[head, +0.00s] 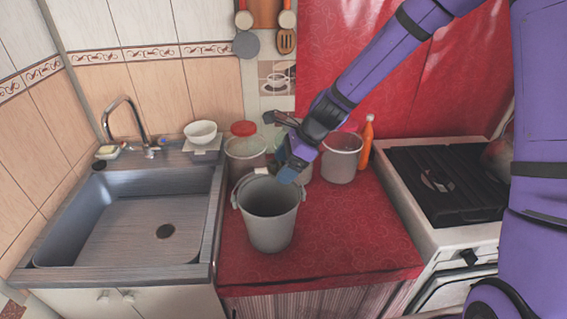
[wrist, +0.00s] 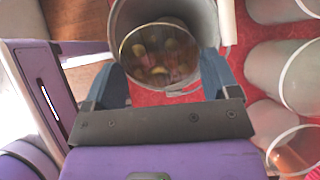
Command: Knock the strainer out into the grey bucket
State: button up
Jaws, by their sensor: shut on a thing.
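The grey bucket (head: 268,215) stands upright on the red-covered counter; in the wrist view its rim and inner wall (wrist: 196,20) show at the top. My gripper (head: 288,172) is above the bucket's back right rim, pointing down. In the wrist view its blue fingers (wrist: 162,78) reach toward the bucket. A round, thin-rimmed strainer (wrist: 138,33) shows beyond the fingers, overlapping the bucket's mouth. Brownish-yellow lumps show within its ring; I cannot tell whether they lie in the strainer or below it. My gripper is shut on the strainer, though the grip itself is mostly hidden. The head view does not show the strainer clearly.
A clear red-lidded container (head: 245,152) and a grey pot (head: 341,158) stand behind the bucket, with an orange bottle (head: 366,142) beside the pot. The sink (head: 130,225) is left, the stove (head: 445,185) right. The counter's front right is clear.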

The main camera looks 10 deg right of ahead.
jog(key=shift+d+f+y, duration=0.2)
jog(key=shift+y, duration=0.55)
jog(key=shift+d+f+y, duration=0.15)
jog(key=shift+y, duration=0.65)
jog(key=shift+d+f+y, duration=0.2)
jog(key=shift+y, duration=0.55)
jog(key=shift+d+f+y, duration=0.1)
jog(key=shift+f+y, duration=0.2)
jog(key=shift+y, duration=0.7)
jog(key=shift+f+y, duration=0.3)
jog(key=shift+y, duration=0.7)
jog(key=shift+r, duration=0.7)
jog(key=shift+f, duration=0.75)
